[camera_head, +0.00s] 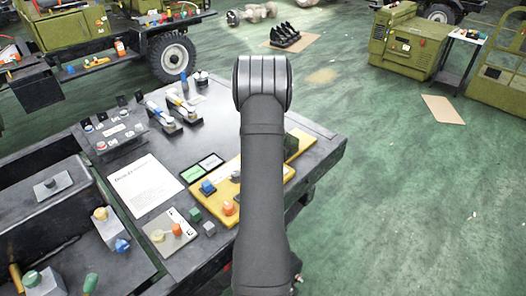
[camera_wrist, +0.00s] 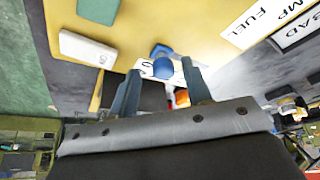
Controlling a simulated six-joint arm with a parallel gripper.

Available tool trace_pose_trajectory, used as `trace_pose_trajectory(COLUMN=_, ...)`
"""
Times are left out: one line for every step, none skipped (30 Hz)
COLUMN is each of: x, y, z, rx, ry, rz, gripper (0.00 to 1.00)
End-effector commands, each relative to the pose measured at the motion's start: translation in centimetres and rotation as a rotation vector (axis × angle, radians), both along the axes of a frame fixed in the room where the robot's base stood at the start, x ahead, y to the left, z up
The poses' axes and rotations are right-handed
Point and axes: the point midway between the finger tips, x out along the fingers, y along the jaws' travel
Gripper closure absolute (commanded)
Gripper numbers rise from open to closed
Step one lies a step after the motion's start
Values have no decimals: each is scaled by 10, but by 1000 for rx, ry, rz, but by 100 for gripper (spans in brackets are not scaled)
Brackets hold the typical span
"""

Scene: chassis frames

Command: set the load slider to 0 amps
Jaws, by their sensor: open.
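I cannot make out which part is the load slider, and no amp scale is readable. A yellow panel (camera_head: 180,205) lies on the dark bench, partly hidden behind my arm. In the wrist view the yellow panel (camera_wrist: 130,30) shows a white block (camera_wrist: 87,48) and a blue knob (camera_wrist: 163,66). My gripper (camera_wrist: 160,68) is open, its fingers apart on either side of the blue knob in the picture. Contact cannot be told. In the head view my arm hides the gripper.
A printed sheet (camera_head: 145,186), a plate with knobs (camera_head: 168,236), two cylinder devices (camera_head: 165,116) and a dark switch box (camera_head: 112,134) stand on the bench (camera_head: 225,125). Small loose blocks (camera_head: 209,229) lie near the front edge. Green floor at the right is mostly clear.

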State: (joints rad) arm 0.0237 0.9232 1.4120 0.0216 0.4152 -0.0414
Motion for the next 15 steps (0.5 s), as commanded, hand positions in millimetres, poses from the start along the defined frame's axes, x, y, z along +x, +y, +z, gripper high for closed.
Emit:
trace_pose_trajectory(x=-1, y=0, z=4, rx=0, ry=-2, rz=0, gripper=55)
trace_pose_trajectory(x=-2, y=0, z=7, rx=0, ry=-2, rz=0, gripper=55)
trace_pose_trajectory(x=-4, y=0, z=11, rx=0, ry=-2, rz=0, gripper=55)
trace_pose_trajectory(x=-5, y=0, z=16, rx=0, ry=-3, rz=0, gripper=55)
trace_pose_trajectory(x=-7, y=0, z=20, rx=0, ry=-3, rz=0, gripper=55)
trace_pose_trajectory(x=-10, y=0, z=27, rx=0, ry=-4, rz=0, gripper=55)
trace_pose_trajectory(x=-12, y=0, z=32, rx=0, ry=-5, rz=0, gripper=55)
trace_pose_trajectory(x=-14, y=0, z=37, rx=0, ry=-3, rz=0, gripper=55)
trace_pose_trajectory(x=-17, y=0, z=45, rx=0, ry=-4, rz=0, gripper=55)
trace_pose_trajectory(x=-19, y=0, z=50, rx=0, ry=-4, rz=0, gripper=55)
trace_pose_trajectory(x=-22, y=0, z=56, rx=0, ry=-5, rz=0, gripper=55)
trace_pose_trajectory(x=-25, y=0, z=63, rx=0, ry=-4, rz=0, gripper=55)
trace_pose_trajectory(x=-27, y=0, z=69, rx=0, ry=-3, rz=0, gripper=55)
trace_pose_trajectory(x=-30, y=0, z=74, rx=0, ry=-3, rz=0, gripper=55)
trace_pose_trajectory(x=-32, y=0, z=82, rx=0, ry=-4, rz=0, gripper=55)
